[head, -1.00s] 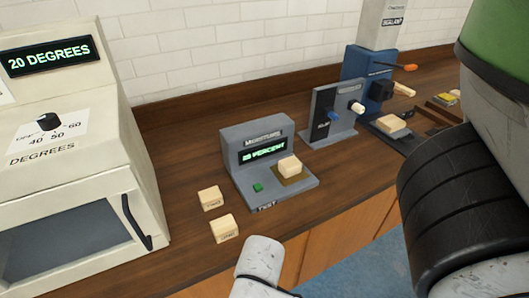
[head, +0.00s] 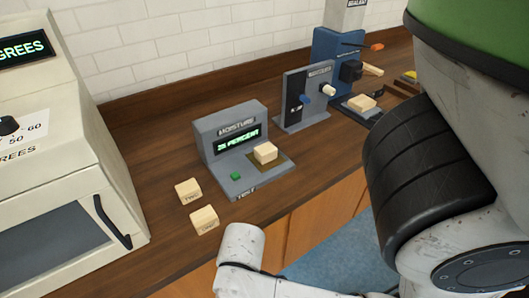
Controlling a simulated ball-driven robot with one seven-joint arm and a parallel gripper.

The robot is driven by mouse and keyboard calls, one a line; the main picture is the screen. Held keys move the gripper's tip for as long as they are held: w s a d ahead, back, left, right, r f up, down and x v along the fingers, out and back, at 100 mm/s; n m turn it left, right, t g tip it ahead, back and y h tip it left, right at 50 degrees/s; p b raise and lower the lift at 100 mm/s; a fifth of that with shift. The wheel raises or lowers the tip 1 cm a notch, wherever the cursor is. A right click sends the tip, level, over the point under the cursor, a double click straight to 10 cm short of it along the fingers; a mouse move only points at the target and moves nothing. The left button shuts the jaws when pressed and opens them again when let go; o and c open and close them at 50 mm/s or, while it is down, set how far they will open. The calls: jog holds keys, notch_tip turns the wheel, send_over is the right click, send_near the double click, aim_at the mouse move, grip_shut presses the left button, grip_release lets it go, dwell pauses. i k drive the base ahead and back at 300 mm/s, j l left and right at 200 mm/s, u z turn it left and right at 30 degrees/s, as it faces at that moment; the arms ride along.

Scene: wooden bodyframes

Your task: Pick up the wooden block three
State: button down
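Two small pale wooden blocks lie on the brown counter left of the moisture meter, a rear one (head: 188,191) and a front one (head: 205,219). Both have dark lettering on the front that is too small to read. A third wooden block (head: 265,153) sits on the plate of the grey moisture meter (head: 228,135). Another pale block (head: 362,102) rests on the blue machine farther back. I cannot tell which block is number three. My white arm shows at the bottom and right, close in front of the counter. My gripper is not in view.
A cream oven (head: 60,150) with a dark handle stands at the left. The counter (head: 160,150) is bare between oven and meter. A tiled wall closes the back.

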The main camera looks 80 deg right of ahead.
aim_at(264, 153)
jog(key=k+l+u, duration=0.2)
jog(key=l, duration=0.35)
jog(key=k+l+u, duration=0.2)
jog(key=k+l, duration=0.25)
jog(key=k+l+u, duration=0.2)
jog(key=k+l, duration=0.2)
jog(key=l, duration=0.15)
